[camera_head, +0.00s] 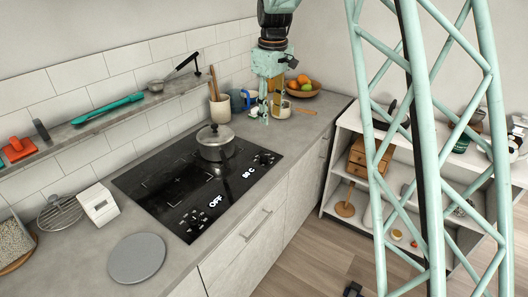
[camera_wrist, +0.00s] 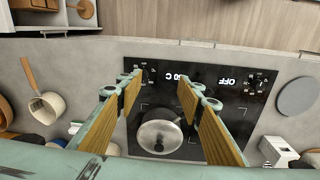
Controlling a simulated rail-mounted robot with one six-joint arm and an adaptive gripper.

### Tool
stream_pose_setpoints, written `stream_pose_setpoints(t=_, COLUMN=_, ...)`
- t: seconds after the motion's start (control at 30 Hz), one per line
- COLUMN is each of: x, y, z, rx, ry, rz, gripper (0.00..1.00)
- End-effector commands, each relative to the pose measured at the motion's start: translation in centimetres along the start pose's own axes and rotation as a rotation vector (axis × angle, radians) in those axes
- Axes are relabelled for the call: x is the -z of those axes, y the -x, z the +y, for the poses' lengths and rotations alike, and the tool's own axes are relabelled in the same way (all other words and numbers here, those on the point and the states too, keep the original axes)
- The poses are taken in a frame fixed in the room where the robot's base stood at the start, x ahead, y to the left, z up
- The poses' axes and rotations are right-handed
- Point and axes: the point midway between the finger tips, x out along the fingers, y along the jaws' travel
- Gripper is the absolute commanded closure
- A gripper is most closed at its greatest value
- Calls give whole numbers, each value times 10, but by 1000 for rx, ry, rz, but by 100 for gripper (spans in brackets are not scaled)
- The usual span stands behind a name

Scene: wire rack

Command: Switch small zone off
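The black cooktop (camera_head: 165,180) is set in the grey counter; it also shows in the wrist view (camera_wrist: 205,80). Its front edge carries two control groups. The left one (camera_head: 196,218) has a display reading "OFF"; the right one (camera_head: 264,159) has a lit reading that looks like "80 C". In the wrist view these are upside down, with "OFF" (camera_wrist: 229,81) on the right and the temperature (camera_wrist: 178,75) near my fingertips. A lidded steel pot (camera_head: 216,143) stands on the cooktop. My gripper (camera_wrist: 160,82) is open and empty, above the counter beyond the cooktop's right end in the head view (camera_head: 265,115).
Mugs (camera_head: 238,100), a utensil holder (camera_head: 220,108) and a fruit bowl (camera_head: 303,88) stand at the counter's far end. A grey round plate (camera_head: 137,258) and a white box (camera_head: 98,204) lie left of the cooktop. A wall shelf (camera_head: 90,128) runs behind; a white shelf unit (camera_head: 345,118) stands right.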

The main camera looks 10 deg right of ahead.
Motion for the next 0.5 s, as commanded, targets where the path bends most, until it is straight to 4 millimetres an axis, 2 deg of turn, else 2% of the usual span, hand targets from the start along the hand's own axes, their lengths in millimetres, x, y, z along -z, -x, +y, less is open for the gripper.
stream_pose_setpoints(t=0.5, x=52, y=-76, z=41, rx=32, ry=112, rz=-35, gripper=65)
